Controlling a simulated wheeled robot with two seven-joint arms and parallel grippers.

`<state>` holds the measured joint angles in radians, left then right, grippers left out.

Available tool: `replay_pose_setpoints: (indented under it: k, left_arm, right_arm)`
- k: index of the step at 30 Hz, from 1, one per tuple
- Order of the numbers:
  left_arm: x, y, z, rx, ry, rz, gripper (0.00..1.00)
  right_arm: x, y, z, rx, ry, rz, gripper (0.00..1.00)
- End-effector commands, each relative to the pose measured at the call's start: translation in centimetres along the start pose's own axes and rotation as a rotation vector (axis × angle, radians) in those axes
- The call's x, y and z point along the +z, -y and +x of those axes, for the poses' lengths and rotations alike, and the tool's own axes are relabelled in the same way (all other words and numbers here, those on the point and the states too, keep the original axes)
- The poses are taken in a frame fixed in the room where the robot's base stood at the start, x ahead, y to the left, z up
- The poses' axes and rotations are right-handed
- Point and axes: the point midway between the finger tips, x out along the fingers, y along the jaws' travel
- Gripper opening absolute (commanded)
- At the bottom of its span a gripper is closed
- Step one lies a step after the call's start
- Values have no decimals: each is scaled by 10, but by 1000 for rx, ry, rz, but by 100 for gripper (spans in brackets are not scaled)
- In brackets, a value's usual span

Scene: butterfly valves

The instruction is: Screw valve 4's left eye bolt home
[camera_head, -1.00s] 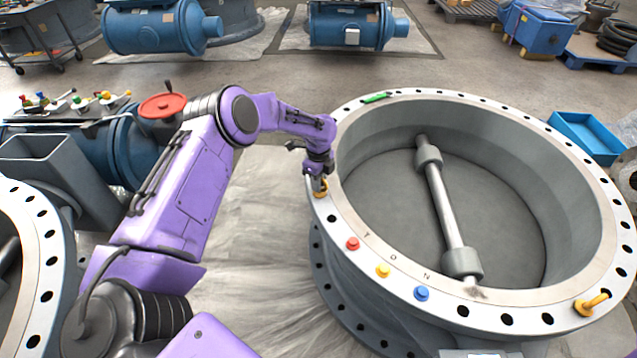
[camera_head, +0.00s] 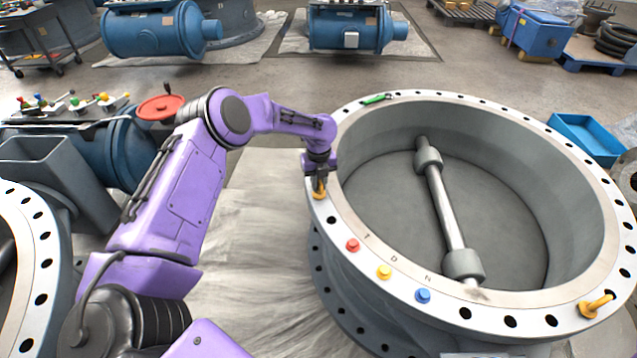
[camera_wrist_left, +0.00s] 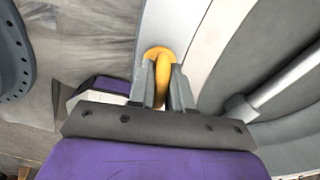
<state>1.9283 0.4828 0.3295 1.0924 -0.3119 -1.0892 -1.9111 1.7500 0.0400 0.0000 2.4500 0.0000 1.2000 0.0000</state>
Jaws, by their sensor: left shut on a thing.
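The valve (camera_head: 350,215) is a large grey ring with a pale flange full of bolt holes. Its left eye bolt (camera_head: 319,194) is yellow and sits at the left side of the flange, its collar at or close to the flange face. My left gripper (camera_head: 319,184) points down over it. In the left wrist view the gripper (camera_wrist_left: 162,88) has its two fingers shut on the ring of the eye bolt (camera_wrist_left: 161,55), one on each side. The thread under the collar is hidden. My right gripper is not in view.
Another yellow eye bolt (camera_head: 596,306) stands at the flange's right front. Red (camera_head: 352,246), yellow (camera_head: 384,272) and blue (camera_head: 423,295) caps sit on the front flange. A green item (camera_head: 376,99) lies on the back rim. A shaft (camera_head: 445,212) crosses the bore.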

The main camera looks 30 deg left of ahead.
Motion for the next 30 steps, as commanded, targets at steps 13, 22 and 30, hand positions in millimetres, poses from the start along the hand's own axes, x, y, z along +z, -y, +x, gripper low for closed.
replay_pose_setpoints:
  k: [13,22,30]
  left_arm:
    - [0,0,0,0,0,26,0]
    - [0,0,0,0,0,24,40]
    - [1,1,-14,-2,2,25,40]
  right_arm:
    - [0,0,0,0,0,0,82]
    - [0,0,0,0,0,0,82]
    - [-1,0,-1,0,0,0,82]
